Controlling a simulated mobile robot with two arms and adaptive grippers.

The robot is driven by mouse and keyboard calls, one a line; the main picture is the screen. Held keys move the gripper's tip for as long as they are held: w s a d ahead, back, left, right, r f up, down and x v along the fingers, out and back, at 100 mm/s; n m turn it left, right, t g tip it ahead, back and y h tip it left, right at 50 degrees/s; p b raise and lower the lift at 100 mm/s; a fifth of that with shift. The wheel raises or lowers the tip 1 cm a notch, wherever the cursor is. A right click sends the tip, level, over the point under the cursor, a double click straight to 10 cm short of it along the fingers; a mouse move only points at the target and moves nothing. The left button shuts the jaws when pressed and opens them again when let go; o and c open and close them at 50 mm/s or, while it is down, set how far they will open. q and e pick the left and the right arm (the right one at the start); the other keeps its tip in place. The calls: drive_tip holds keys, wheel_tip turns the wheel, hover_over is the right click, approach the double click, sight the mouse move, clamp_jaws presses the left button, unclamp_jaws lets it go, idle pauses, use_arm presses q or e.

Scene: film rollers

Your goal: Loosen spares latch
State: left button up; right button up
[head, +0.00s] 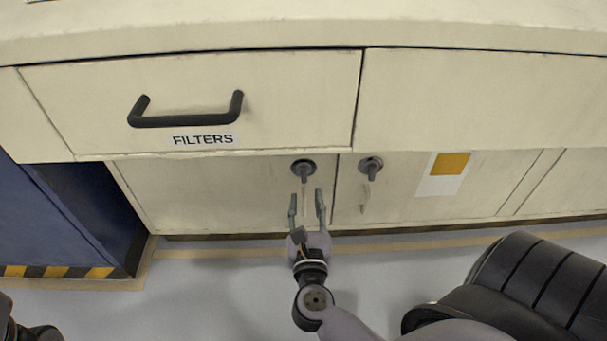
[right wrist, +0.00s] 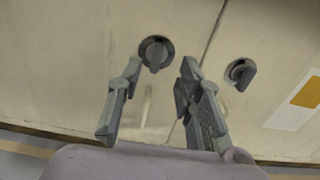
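Two dark grey turn latches sit on the cream cabinet doors under the drawer. The left latch (head: 303,169) is on the left door and the right latch (head: 371,166) is on the right door. No label reading spares shows. My right gripper (head: 307,203) is open and empty, just below and in front of the left latch. In the right wrist view the left latch (right wrist: 156,53) shows above and between the two fingers, apart from them. The right latch (right wrist: 240,72) is to the right of the fingers. My left gripper does not show.
A drawer labelled FILTERS (head: 195,80) with a black bar handle (head: 187,120) is above the left door. A white and yellow sticker (head: 443,173) is on the right door. A dark blue cabinet (head: 60,215) stands at left. Grey floor (head: 210,300) is clear in front.

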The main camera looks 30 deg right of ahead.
sight(304, 171)
drive_tip(key=b+x, duration=0.1)
drive_tip(key=x, duration=0.9)
drive_tip(key=shift+b, duration=0.4)
drive_tip(key=shift+a, duration=0.1)
clamp_jaws()
